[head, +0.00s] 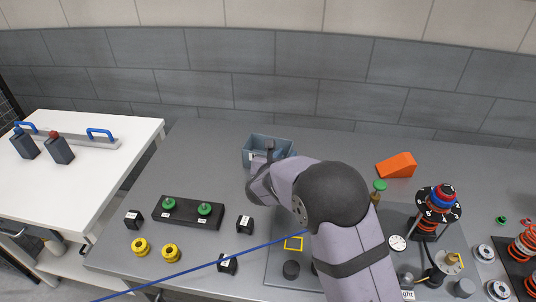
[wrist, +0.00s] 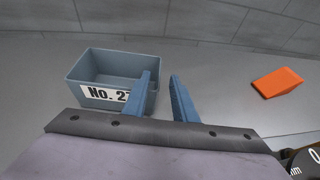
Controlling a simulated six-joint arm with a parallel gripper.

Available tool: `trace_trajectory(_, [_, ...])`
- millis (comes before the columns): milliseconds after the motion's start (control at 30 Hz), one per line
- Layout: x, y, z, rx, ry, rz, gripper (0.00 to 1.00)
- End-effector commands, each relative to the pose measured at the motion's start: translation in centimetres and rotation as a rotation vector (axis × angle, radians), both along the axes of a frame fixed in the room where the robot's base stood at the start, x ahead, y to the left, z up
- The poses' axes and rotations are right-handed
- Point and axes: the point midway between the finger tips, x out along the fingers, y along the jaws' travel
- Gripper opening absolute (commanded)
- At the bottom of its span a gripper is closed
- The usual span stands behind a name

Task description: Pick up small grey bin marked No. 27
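The small grey bin (head: 255,142) stands upright on the grey table near the wall, left of the middle. In the wrist view the bin (wrist: 88,75) is open-topped and blue-grey, with a white label "No. 2…" on its near side; a finger hides the label's end. My gripper (wrist: 161,76) is open, with a clear gap between its blue fingers. The left finger overlaps the bin's right part, and the bin's right wall shows in the gap. In the head view my gripper (head: 269,150) is at the bin's near side; I cannot tell whether it touches.
An orange wedge (head: 397,165) lies to the right of the bin. A black block with green knobs (head: 187,212), black cubes and yellow knobs sit at the front left. A dial stand with a red-and-blue top (head: 440,200) is at the right. The table left of the bin is clear.

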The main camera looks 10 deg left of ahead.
Motion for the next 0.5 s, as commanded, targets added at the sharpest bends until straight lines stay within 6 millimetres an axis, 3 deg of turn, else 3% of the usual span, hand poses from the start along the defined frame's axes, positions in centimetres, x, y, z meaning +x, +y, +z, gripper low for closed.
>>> trace_trajectory(233, [2.3,-0.3,-0.8,0.001,0.001,0.001,0.25])
trace_trajectory(500, [2.9,-0.4,-1.2,0.0,0.0,0.001,0.25])
